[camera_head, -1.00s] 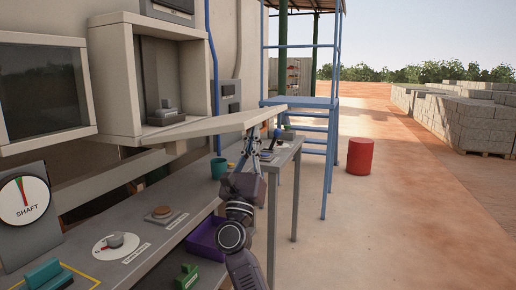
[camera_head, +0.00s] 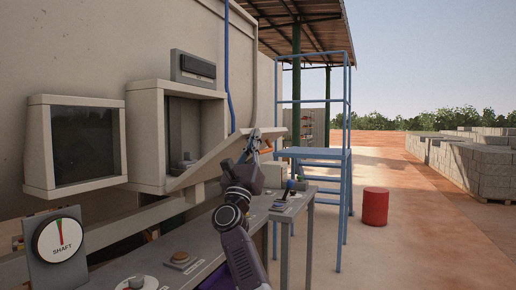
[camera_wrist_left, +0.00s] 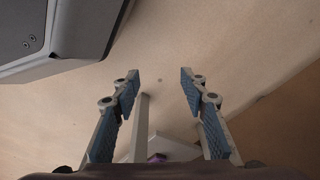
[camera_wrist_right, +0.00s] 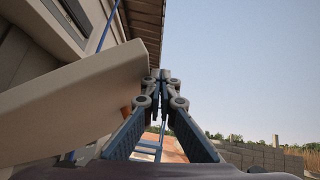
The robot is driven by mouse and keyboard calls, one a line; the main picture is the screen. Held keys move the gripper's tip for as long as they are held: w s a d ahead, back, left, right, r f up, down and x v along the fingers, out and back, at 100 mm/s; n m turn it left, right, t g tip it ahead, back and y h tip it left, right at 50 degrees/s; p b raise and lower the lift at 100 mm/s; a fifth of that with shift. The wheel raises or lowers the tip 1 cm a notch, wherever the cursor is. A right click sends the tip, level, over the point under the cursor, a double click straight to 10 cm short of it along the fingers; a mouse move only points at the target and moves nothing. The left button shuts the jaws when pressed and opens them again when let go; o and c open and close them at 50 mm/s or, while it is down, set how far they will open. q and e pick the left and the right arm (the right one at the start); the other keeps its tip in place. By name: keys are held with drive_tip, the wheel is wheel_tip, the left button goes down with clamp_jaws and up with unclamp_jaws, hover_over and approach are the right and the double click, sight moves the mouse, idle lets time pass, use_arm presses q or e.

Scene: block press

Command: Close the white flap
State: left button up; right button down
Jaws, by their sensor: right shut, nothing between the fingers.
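The white flap (camera_head: 215,160) hangs along the lower edge of an open wall box (camera_head: 146,125). It slants outward and upward, partly open, and the box's dark inside still shows. My right gripper (camera_head: 254,143) is shut and empty at the flap's outer end, on its under or outer side. In the right wrist view the flap (camera_wrist_right: 75,112) fills the left, and the shut fingertips (camera_wrist_right: 160,76) are close beside its edge; contact is not certain. My left gripper (camera_wrist_left: 159,78) is open and empty, and is outside the head view.
A grey fixture (camera_head: 182,164) stands inside the box. A dark-windowed box (camera_head: 84,145) is to its left. A blue frame (camera_head: 321,155) and red drum (camera_head: 375,206) stand at right.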

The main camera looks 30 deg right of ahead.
use_arm(q)
drive_tip(key=shift+s+a+f, duration=0.1)
drive_tip(key=shift+s+f, duration=0.1)
drive_tip(key=shift+f, duration=0.1)
use_arm(e)
drive_tip(key=shift+w+a+r, duration=0.1)
drive_tip(key=shift+w+a, duration=0.15)
drive_tip(key=shift+w, duration=0.05)
use_arm(q)
wheel_tip(320, 180, up, 9)
drive_tip(key=w+d+b, duration=0.2)
drive_tip(key=shift+w+f+t+b, duration=0.2)
drive_tip(key=shift+w+t+b, duration=0.1)
drive_tip(key=shift+w+b, duration=0.1)
use_arm(e)
drive_tip(key=s+a+f, duration=0.1)
drive_tip(key=s+f, duration=0.8)
drive_tip(key=s, duration=0.1)
